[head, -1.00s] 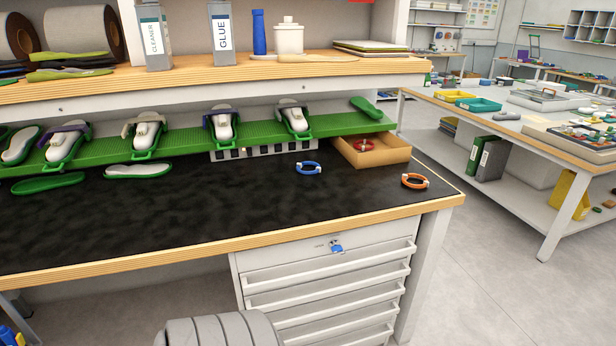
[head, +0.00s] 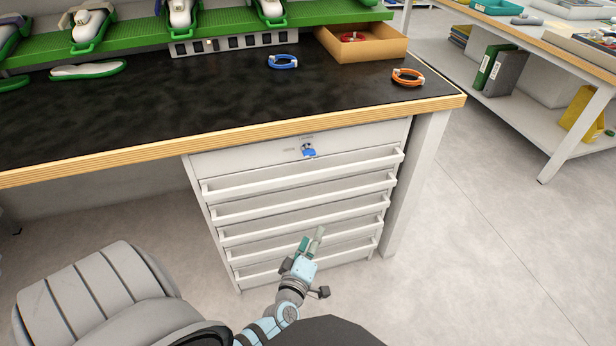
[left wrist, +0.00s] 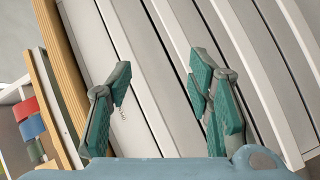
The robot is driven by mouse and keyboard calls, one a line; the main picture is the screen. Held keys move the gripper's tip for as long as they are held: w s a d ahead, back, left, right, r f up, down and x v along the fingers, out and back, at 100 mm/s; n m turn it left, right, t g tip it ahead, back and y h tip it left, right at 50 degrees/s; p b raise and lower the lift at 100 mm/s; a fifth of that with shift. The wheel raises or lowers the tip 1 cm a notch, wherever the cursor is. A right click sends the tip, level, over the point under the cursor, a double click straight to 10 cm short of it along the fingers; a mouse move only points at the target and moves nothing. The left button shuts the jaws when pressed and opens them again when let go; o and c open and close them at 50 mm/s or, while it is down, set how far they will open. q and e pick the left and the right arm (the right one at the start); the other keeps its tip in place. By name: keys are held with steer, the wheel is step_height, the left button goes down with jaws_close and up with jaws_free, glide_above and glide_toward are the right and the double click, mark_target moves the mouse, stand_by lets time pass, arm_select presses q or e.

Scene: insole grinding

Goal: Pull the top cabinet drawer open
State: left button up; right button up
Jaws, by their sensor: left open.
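The grey cabinet (head: 213,228) stands under the bench with several closed drawers, each with a long pale bar handle. The top drawer (head: 245,153) is shut; its bar handle (head: 300,174) runs along its lower edge. My left gripper (head: 312,240) is open and empty, in front of the lower drawers and below the top handle. In the left wrist view, its two green fingers (left wrist: 160,82) are spread before the slanted drawer fronts (left wrist: 150,60). My right gripper is not in view.
The black bench top (head: 180,105) has a wooden edge. A grey rounded seat (head: 95,300) stands at lower left. Floor right of the cabinet is clear.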

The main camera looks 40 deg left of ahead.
mark_target(310, 178)
arm_select(q)
steer(key=w+a+r+n+y+b, duration=0.1)
steer(key=a+r+n+y, duration=0.35)
steer(key=n, duration=0.25)
steer(key=shift+h, duration=0.25)
steer(key=b+x, duration=0.1)
steer(key=x, duration=0.3)
steer(key=b+x, duration=0.1)
steer(key=x, duration=0.3)
steer(key=b+x, duration=0.1)
steer(key=x, duration=0.4)
steer(key=shift+w+d+r, duration=0.1)
steer(key=shift+w+r, duration=0.1)
steer(key=shift+r, duration=0.05)
steer(key=shift+w+r, duration=0.1)
steer(key=shift+w, duration=0.2)
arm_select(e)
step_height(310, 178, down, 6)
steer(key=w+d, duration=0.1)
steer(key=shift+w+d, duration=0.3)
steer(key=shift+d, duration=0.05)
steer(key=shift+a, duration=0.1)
arm_select(q)
jaws_close()
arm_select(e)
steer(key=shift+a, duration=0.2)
